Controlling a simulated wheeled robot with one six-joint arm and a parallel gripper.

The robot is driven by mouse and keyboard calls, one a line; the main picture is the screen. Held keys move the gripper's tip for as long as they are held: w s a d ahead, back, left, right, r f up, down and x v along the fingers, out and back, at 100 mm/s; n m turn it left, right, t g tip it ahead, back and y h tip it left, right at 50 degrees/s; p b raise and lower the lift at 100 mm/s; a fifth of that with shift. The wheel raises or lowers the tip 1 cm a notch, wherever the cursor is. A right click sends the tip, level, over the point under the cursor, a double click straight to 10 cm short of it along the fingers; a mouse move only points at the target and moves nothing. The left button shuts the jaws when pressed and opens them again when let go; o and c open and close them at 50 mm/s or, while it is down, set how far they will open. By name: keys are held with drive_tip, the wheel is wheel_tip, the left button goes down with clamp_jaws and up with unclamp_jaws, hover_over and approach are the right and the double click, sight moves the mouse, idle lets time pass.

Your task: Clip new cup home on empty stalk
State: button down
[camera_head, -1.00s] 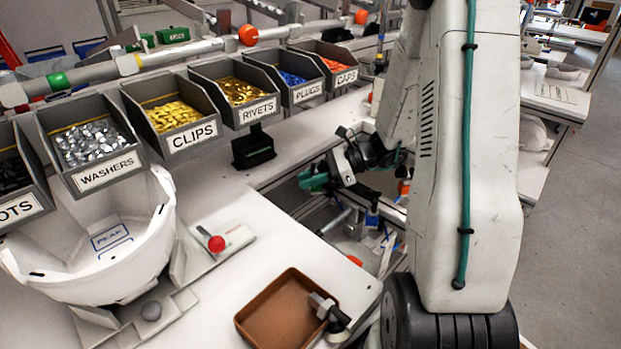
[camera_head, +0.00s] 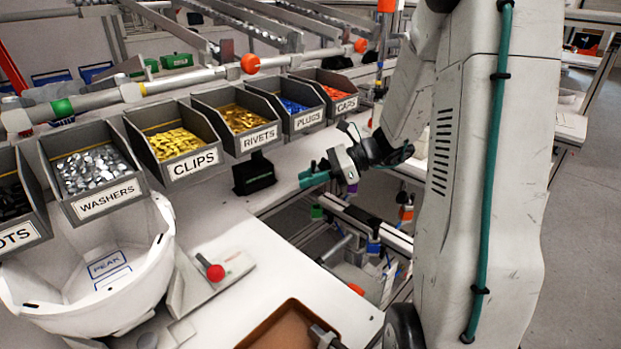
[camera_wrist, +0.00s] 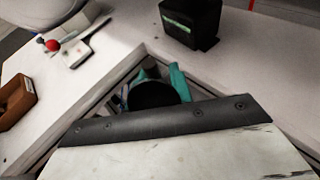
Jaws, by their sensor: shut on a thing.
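My gripper (camera_head: 314,175), with teal fingers, is over the gap beside the bench's right edge in the head view. In the wrist view my gripper (camera_wrist: 160,78) is shut around a dark round piece (camera_wrist: 152,95), which looks like the cup. Its far side and underside are hidden, and in the head view the fingers cover it. The gripper is apart from the bench top. I cannot make out the empty stalk in either view.
A black box (camera_head: 254,173) stands on the bench near the gripper. A red-knobbed plate (camera_head: 215,273), a white helmet shell (camera_head: 120,290) and a brown tray (camera_head: 270,330) are on the left bench. Labelled bins, such as the clips bin (camera_head: 190,165), line the back. Frame rails lie below.

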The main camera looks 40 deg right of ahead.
drive_tip(key=shift+f, duration=2.75)
drive_tip(key=shift+f, duration=1.3)
drive_tip(key=c, duration=1.2)
unclamp_jaws()
drive_tip(key=v, duration=0.7)
drive_tip(key=shift+s+d+r, duration=0.15)
drive_tip(key=shift+d+r, duration=0.05)
drive_tip(key=shift+d, duration=0.1)
